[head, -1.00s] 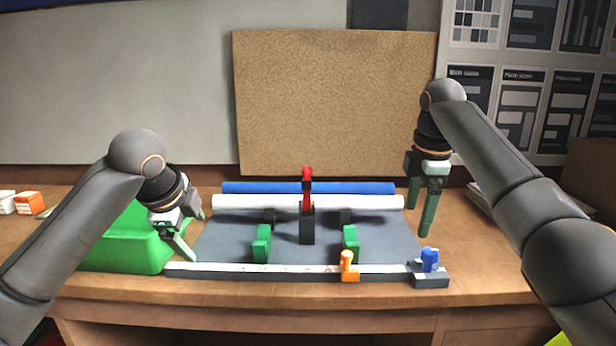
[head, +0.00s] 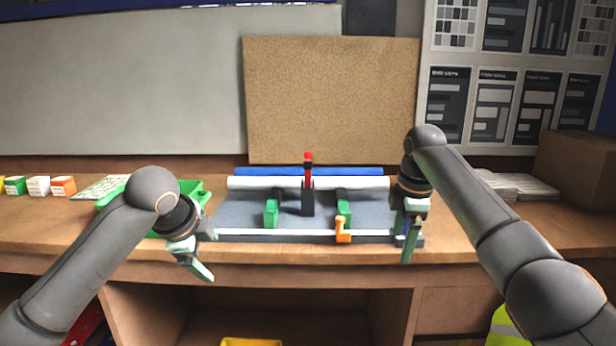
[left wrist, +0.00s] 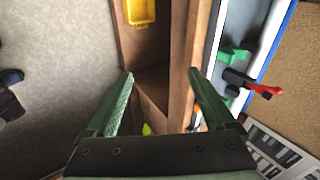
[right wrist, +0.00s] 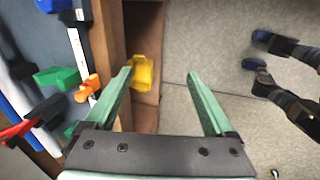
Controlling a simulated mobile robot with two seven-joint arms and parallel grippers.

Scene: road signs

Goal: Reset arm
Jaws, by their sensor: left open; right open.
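My left gripper (head: 203,262) is open and empty in front of the table's front edge, left of the grey fixture board (head: 250,208). In the left wrist view its two green fingers (left wrist: 160,88) stand wide apart with nothing between them. My right gripper (head: 408,240) hangs at the right end of the board, in front of a blue part that it mostly hides. In the right wrist view its fingers (right wrist: 160,82) are also wide apart and empty.
The board carries a red-topped black post (head: 308,190), green blocks (head: 271,213), an orange knob (head: 342,230), and white and blue rolls. A yellow bin (head: 252,342) is below the tabletop. A cardboard box (head: 575,175) stands right.

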